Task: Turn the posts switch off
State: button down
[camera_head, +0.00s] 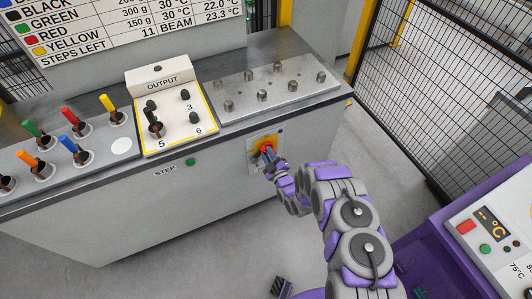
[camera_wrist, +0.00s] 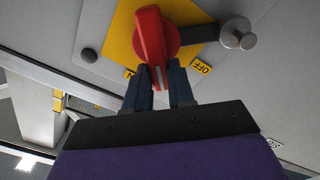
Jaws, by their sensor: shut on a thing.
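The posts switch is a red rotary handle (camera_head: 267,146) on a yellow plate (camera_head: 256,157) on the front of the grey cabinet, below the top's edge. In the wrist view the red handle (camera_wrist: 153,40) sits on the yellow plate (camera_wrist: 122,32). Its white-marked end points down between my fingers. An OFF label (camera_wrist: 202,66) is to the right of that end; another yellow label (camera_wrist: 130,72) at the left is mostly hidden. My gripper (camera_wrist: 160,82) is shut on the handle's end, one blue-grey finger each side. My gripper (camera_head: 272,158) also shows in the head view, partly hiding the switch.
A dark bar with a round metal piece (camera_wrist: 237,33) sticks out beside the switch. On the cabinet are an OUTPUT box (camera_head: 158,85), several coloured levers and a plate with metal posts (camera_head: 262,86). A purple console (camera_head: 445,240) stands right, before a mesh fence.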

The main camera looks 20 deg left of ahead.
jog(key=n, duration=0.3)
jog(key=f+n+b, duration=0.1)
jog(key=n, duration=0.2)
jog(key=f+n+b, duration=0.1)
jog(key=n, duration=0.2)
jog(key=shift+s+a+n, duration=0.3)
jog(key=shift+s, duration=0.1)
dwell(0.4)
jog(key=c, duration=1)
grip_release()
jog(key=shift+a+f, duration=0.1)
jog(key=shift+a, duration=0.1)
jog(key=shift+o, duration=0.2)
jog(key=shift+d, duration=0.1)
jog(key=p+v, duration=0.2)
jog(key=v, duration=1.5)
